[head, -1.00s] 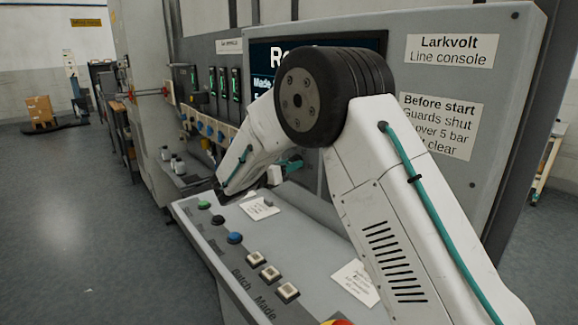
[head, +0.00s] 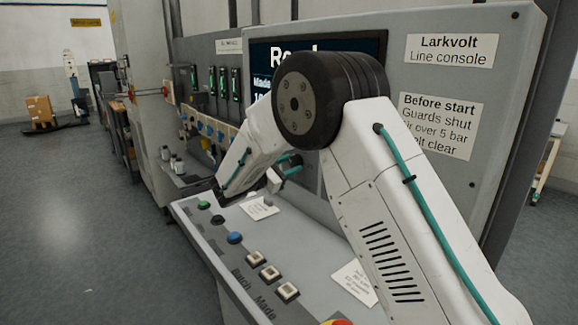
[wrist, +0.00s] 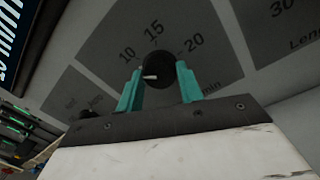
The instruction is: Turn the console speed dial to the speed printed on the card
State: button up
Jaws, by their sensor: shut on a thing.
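The speed dial (wrist: 160,70) is a round black knob with a white mark, on a grey panel in the wrist view. The printed 10, 15 and 20 arc around it. The white mark points left in the picture, slightly below the 10. My gripper (wrist: 158,78) has its teal fingers on both sides of the knob, shut on it. In the head view my gripper (head: 290,165) is at the console panel, and my arm hides the dial. A white card (head: 260,208) lies on the console desk and another card (head: 355,282) lies nearer; their print is too small to read.
Buttons line the desk: green (head: 204,205), black (head: 217,220), blue (head: 235,238) and several pale square ones (head: 271,273). A screen (head: 265,60) is partly hidden behind my arm. Another dial scale (wrist: 285,20) sits at the upper right in the wrist view.

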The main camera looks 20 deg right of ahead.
jog(key=m, duration=0.4)
jog(key=shift+m, duration=0.4)
dwell(0.4)
jog(key=o, duration=1)
jog(key=shift+a, duration=0.15)
jog(key=v, duration=0.7)
jog(key=shift+s+a+f, duration=0.1)
jog(key=shift+a+f, duration=0.05)
jog(key=shift+a, duration=0.1)
